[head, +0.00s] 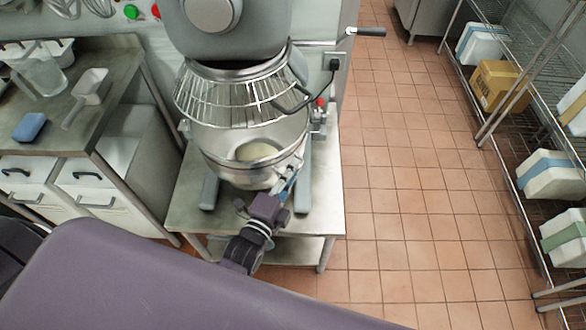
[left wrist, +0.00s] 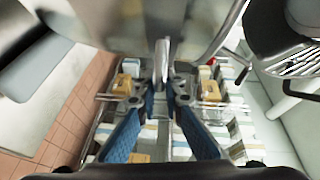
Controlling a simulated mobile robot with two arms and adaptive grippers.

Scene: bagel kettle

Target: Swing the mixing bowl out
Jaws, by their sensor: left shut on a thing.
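The steel mixing bowl (head: 237,176) sits under the grey mixer head (head: 235,30), with pale dough (head: 257,152) inside. A wire guard (head: 225,100) stands between bowl and head. My left gripper (head: 291,174) is at the bowl's front right side, shut on a metal handle there. In the left wrist view the fingers (left wrist: 163,88) close on an upright metal piece, the bowl handle (left wrist: 162,60). The bowl's shiny wall (left wrist: 120,18) fills the top of that view. The exact grip is small in the head view. My right gripper is not in view.
The mixer stands on a steel table (head: 325,205). A counter (head: 125,65) with a scoop (head: 90,90) and blue sponge (head: 30,127) is at left. The tiled floor (head: 400,200) to the right is clear up to a wire rack (head: 510,150) with boxes.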

